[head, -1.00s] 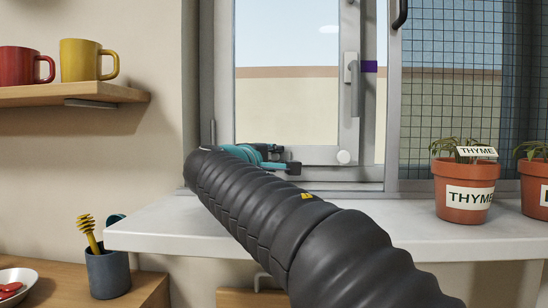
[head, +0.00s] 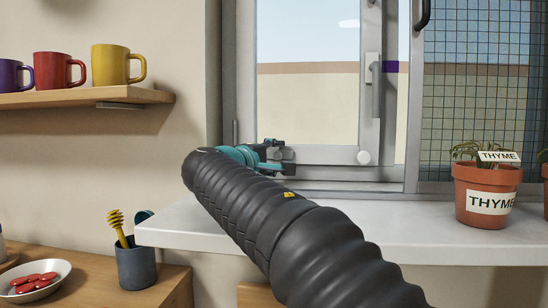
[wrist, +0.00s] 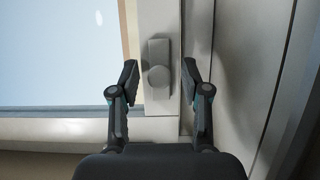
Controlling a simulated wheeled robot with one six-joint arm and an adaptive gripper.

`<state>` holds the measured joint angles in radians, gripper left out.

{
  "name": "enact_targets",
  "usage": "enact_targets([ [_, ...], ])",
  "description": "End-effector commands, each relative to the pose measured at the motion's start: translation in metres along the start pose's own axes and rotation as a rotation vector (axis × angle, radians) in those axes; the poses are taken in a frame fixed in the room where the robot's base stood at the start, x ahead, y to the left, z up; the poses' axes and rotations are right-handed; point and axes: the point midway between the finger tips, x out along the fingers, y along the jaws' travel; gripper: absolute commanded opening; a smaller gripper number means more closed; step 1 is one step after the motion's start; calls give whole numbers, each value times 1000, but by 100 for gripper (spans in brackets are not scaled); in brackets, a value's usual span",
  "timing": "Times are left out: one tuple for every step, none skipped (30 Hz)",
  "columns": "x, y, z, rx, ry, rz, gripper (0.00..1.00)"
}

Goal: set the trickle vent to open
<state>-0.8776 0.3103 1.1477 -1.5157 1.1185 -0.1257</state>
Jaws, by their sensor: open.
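A small grey plate with a round knob (wrist: 159,76) sits on the window's bottom rail; I take it to be the trickle vent control. In the wrist view it lies between the two fingers of my gripper (wrist: 159,80), with gaps on both sides. My gripper (head: 283,158) is open and empty, at the lower left corner of the window sash in the head view. The fingers and arm partly hide the control there. I cannot tell the vent's setting.
The white sill (head: 400,222) lies below, with a thyme pot (head: 487,195) at right. A grey cup (head: 136,264) stands at lower left. A mug shelf (head: 80,98) is at upper left.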

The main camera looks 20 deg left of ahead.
Motion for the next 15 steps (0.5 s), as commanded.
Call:
enact_targets([
  [-3, 0, 0, 0, 2, 0, 47],
  [-6, 0, -1, 1, 2, 0, 47],
  [-10, 1, -1, 1, 3, 0, 47],
  [-14, 1, -1, 2, 3, 0, 47],
  [-19, 1, -1, 1, 3, 0, 47],
  [-26, 0, -1, 0, 4, 0, 47],
  [-32, 1, -2, 0, 6, 0, 47],
  [-38, 1, -1, 0, 5, 0, 47],
  [-46, 1, -1, 0, 6, 1, 47],
  [-52, 1, -1, 0, 6, 1, 47],
  [-58, 1, -1, 0, 5, 1, 47],
  [-67, 1, -2, 0, 7, 1, 47],
  [-73, 1, -1, 0, 6, 1, 47],
  [-78, 1, -1, 1, 6, 1, 47],
  [-86, 0, -2, 1, 7, 1, 47],
])
